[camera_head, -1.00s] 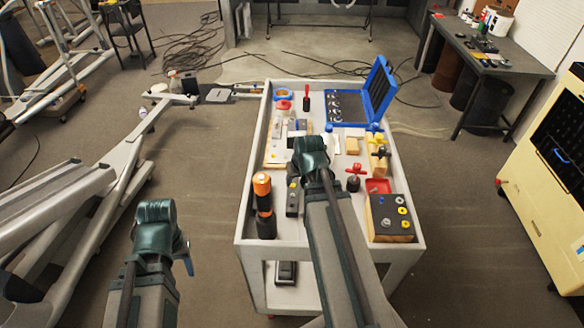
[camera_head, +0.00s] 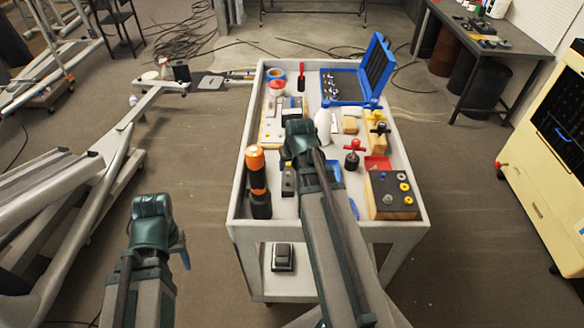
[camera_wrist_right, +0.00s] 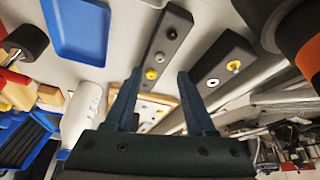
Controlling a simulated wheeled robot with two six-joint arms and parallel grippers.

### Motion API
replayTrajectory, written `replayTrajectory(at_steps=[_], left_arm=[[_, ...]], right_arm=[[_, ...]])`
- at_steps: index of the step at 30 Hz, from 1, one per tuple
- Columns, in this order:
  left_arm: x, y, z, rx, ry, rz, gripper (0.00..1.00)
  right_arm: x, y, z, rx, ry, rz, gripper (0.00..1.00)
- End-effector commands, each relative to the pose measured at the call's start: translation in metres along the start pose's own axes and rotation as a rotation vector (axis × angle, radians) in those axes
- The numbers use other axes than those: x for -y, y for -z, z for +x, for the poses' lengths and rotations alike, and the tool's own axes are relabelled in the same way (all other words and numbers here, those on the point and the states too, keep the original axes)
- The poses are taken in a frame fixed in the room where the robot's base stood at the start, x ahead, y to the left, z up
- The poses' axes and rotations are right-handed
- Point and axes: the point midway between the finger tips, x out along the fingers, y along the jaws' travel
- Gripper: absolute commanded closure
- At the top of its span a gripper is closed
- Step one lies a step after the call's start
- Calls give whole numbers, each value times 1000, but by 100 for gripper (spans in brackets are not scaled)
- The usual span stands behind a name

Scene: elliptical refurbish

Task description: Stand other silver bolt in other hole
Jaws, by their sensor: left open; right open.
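A dark-topped wooden block (camera_head: 378,190) stands at the cart's front right, with silver, yellow and blue fittings on it. My right gripper (camera_head: 299,140) is over the middle of the cart. In the right wrist view it is open and empty (camera_wrist_right: 160,82). Beyond its fingers, a dark strip (camera_wrist_right: 168,38) carries a silver and a yellow fitting. A second dark strip (camera_wrist_right: 217,62) to its right carries a silver bolt (camera_wrist_right: 233,66) and a yellowish fitting. I cannot tell which holes are free. My left gripper (camera_head: 172,228) is open left of the cart, fingers mostly hidden.
On the cart (camera_head: 233,205) are an orange and black flashlight (camera_head: 257,178), a blue open case (camera_head: 348,88), a white bottle (camera_head: 323,125), a red-handled tool (camera_head: 353,158) and a red tray (camera_head: 378,163). A blue tray (camera_wrist_right: 78,30) lies near the strips. Floor left of the cart is partly clear.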

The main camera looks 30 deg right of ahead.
Motion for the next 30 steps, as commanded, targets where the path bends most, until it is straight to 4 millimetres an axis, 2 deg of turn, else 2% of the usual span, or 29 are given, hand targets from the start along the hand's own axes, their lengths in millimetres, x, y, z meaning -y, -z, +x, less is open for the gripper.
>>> replayTrajectory(at_steps=[1, 9, 13, 21, 23, 30], left_arm=[[-1, 1, 15, 0, 0, 0, 46], [-4, 3, 46, 0, 0, 0, 46], [-5, 3, 51, 0, 0, 0, 46], [-5, 3, 50, 0, 0, 0, 46], [-5, 3, 50, 0, 0, 0, 46], [-5, 3, 50, 0, 0, 0, 46]], right_arm=[[0, -1, 15, 0, 0, 0, 44], [0, -1, 50, 0, 0, 0, 44], [0, 0, 56, 0, 0, 0, 44], [0, 0, 55, 0, 0, 0, 44], [0, 0, 55, 0, 0, 0, 52], [0, 0, 55, 0, 0, 0, 95]])
